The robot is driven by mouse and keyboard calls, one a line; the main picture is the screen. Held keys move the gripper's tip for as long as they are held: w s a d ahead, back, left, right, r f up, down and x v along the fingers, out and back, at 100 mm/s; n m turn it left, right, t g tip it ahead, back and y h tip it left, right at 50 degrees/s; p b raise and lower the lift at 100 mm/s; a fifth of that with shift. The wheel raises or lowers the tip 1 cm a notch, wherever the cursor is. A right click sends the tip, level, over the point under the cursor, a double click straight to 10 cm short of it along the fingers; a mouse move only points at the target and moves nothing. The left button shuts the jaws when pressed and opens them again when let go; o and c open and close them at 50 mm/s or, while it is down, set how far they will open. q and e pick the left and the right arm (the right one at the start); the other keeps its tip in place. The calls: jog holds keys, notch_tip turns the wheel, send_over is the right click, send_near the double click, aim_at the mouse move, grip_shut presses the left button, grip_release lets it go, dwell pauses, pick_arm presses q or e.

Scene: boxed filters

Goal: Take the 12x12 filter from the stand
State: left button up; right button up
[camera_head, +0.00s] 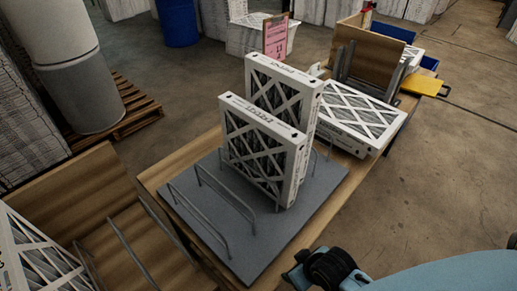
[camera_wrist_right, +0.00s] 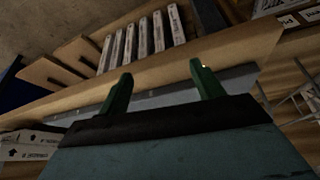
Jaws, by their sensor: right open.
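A grey stand (camera_head: 205,235) with thin wire dividers sits on a wooden table. Two white-framed filters stand upright in it: a front filter (camera_head: 262,150) and a taller rear filter (camera_head: 285,85) close behind it. Their printed sizes are too small to read, so I cannot tell which is the 12x12; the front one looks smaller. My right gripper (camera_wrist_right: 161,69) shows in the right wrist view, with its two green fingers apart and nothing between them. In the head view, my blue right arm comes in at the lower right, apart from the filters. My left gripper is out of view.
Another filter (camera_head: 357,122) lies flat behind the stand. A wooden divider rack (camera_head: 367,55), a pink sign (camera_head: 276,39) and a yellow item (camera_head: 424,84) are farther back. Another rack with a filter (camera_head: 38,262) is at the lower left. The floor at right is clear.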

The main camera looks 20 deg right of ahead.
aim_at(297, 170)
jog(key=w+d+r+t, duration=0.1)
jog(key=w+t, duration=0.1)
jog(key=w+d+r+t+y, duration=0.1)
jog(key=w+r, duration=0.1)
jog(key=w+d+r+t+y+p, duration=0.1)
jog(key=w+d+t, duration=0.1)
jog(key=w, duration=0.1)
jog(key=shift+w+r+n+t, duration=0.1)
jog(key=shift+r+n+t, duration=0.1)
jog(key=shift+n+t, duration=0.15)
jog(key=w+d+r+n+t+y+p, duration=0.1)
jog(key=w+d+r+t+y, duration=0.15)
jog(key=r, duration=0.35)
jog(key=w+d+r+t+y, duration=0.1)
jog(key=d+r+t, duration=0.3)
jog(key=r, duration=0.2)
jog(key=x, duration=0.8)
jog(key=shift+d+f+p, duration=0.1)
jog(key=shift+f+p, duration=0.05)
jog(key=shift+p, duration=0.15)
jog(key=shift+p+x, duration=0.35)
jog(key=shift+x, duration=2.3)
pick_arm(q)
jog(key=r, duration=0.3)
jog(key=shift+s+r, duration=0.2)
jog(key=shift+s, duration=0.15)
pick_arm(e)
jog(key=c, duration=1.1)
